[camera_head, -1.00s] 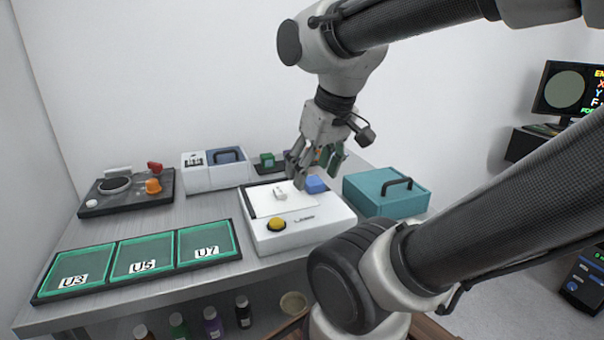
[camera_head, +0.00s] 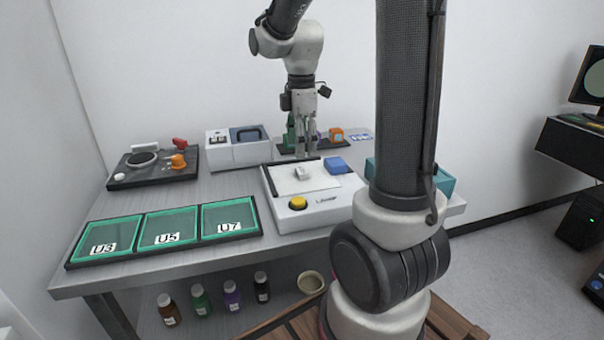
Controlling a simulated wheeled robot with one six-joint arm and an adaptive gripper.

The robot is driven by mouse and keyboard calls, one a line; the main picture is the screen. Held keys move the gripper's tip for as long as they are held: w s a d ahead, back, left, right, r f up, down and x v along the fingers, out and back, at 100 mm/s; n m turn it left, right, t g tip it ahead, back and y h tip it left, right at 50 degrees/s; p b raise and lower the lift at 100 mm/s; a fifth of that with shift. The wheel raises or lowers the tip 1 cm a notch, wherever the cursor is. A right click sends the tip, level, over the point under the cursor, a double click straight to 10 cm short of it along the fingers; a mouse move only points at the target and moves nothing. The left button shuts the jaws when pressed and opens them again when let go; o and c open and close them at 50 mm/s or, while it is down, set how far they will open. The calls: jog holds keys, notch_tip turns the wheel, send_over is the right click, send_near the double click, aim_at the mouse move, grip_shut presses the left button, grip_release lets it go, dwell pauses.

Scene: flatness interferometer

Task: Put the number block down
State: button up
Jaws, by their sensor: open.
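A small white block (camera_head: 303,173), which looks like the number block, rests on the pale top plate of the white machine (camera_head: 290,218). Any number on it is too small to read. My gripper (camera_head: 306,153) points down above the back of this machine, just behind the block in the picture. It is open, with nothing seen between its fingers. A blue block (camera_head: 336,165) sits on the machine to the right of the white block. The machine's yellow button (camera_head: 298,203) is at its front left.
Three green trays marked U3 (camera_head: 104,250), U5 (camera_head: 168,240) and U7 (camera_head: 231,230) lie front left. A white box (camera_head: 255,155), a black board with an orange knob (camera_head: 178,161) and a rack with an orange block (camera_head: 336,134) stand behind. My arm partly hides a teal case (camera_head: 444,182).

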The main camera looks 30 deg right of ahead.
aim_at(302, 170)
jog(key=f, duration=0.7)
jog(key=shift+w+d+f, duration=0.2)
jog(key=shift+w+d, duration=0.05)
jog(key=c, duration=0.9)
jog(key=shift+c, duration=0.2)
